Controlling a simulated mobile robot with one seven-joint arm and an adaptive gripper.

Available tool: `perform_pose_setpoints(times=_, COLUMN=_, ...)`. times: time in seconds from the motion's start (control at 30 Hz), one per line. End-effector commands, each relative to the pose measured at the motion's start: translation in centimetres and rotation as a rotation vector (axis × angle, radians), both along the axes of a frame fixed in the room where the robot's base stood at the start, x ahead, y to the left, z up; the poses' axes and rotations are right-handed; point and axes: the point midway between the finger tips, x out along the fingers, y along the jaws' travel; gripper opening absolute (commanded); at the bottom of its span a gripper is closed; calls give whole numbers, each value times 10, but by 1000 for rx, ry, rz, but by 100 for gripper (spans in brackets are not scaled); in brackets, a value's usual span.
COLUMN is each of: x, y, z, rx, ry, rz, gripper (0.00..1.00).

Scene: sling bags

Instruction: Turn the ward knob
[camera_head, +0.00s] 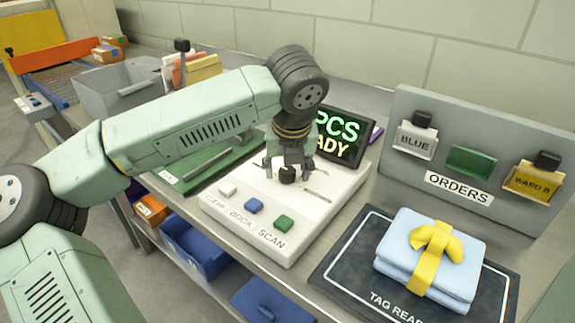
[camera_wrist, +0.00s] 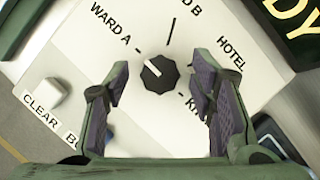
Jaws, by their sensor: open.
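The ward knob (camera_wrist: 161,76) is a small black dial on the white console (camera_head: 245,215). Its white pointer line aims up and left, roughly at the WARD A mark. Other labels around it read partly "D B", HOTEL and "KI", some cut off or hidden by a finger. My gripper (camera_wrist: 162,90) is open, with one finger on each side of the knob and visible gaps between. In the head view the knob (camera_head: 287,175) shows just below my gripper (camera_head: 289,163), which points down over the console.
The console has white, blue (camera_head: 254,206) and green (camera_head: 284,223) buttons in front. A screen (camera_head: 338,137) reading "PCS" and "ADY" stands behind the knob. A folded light-blue bundle (camera_head: 412,262) with a yellow band lies at right, before the grey ORDERS board (camera_head: 410,110).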

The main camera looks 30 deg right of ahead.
Motion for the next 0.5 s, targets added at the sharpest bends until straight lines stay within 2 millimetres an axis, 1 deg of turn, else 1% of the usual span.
perform_pose_setpoints(times=0.1, x=0, y=0, z=0, rx=0, ry=0, rz=0, gripper=50)
perform_pose_setpoints(times=0.5, x=0, y=0, z=0, rx=-1, ry=0, rz=0, gripper=23)
